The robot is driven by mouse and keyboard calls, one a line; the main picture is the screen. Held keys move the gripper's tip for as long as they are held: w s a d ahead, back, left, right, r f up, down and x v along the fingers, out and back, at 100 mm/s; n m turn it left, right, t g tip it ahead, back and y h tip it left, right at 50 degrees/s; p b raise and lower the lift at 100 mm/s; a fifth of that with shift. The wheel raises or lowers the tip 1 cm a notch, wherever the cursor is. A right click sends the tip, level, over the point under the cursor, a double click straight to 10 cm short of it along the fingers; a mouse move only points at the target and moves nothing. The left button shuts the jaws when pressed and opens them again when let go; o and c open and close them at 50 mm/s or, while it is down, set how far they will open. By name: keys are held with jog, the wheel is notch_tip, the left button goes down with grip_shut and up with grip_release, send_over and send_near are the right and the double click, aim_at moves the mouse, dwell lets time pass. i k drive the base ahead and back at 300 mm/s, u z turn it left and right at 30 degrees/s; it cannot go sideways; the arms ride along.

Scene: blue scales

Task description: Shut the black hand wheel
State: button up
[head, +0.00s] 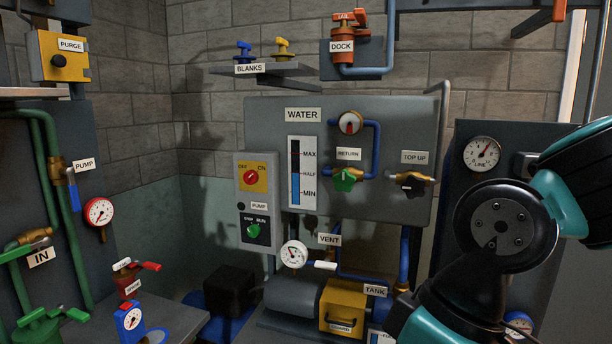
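The black hand wheel (412,187) sits on a brass valve under the TOP UP label (414,158), at the right of the grey WATER panel (262,120). How far it is turned cannot be told from here. A green hand wheel (345,180) is on the RETURN valve to its left. My arm shows at the lower right, to the right of and below the black wheel, with clear space between them. My gripper is not in view.
The water gauge (304,175) shows blue up to about HALF. My arm partly covers the right-hand panel with the LINE dial (482,154). Below the panel are the VENT lever (325,265) and a yellow box (343,306) by the tank. A shelf (262,69) juts out above.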

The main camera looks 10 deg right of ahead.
aim_at(414, 186)
jog(key=k, duration=1.3)
jog(key=u, duration=0.65)
jog(key=i, duration=1.4)
jog(key=z, duration=0.45)
jog(key=i, duration=0.55)
jog(key=z, duration=0.15)
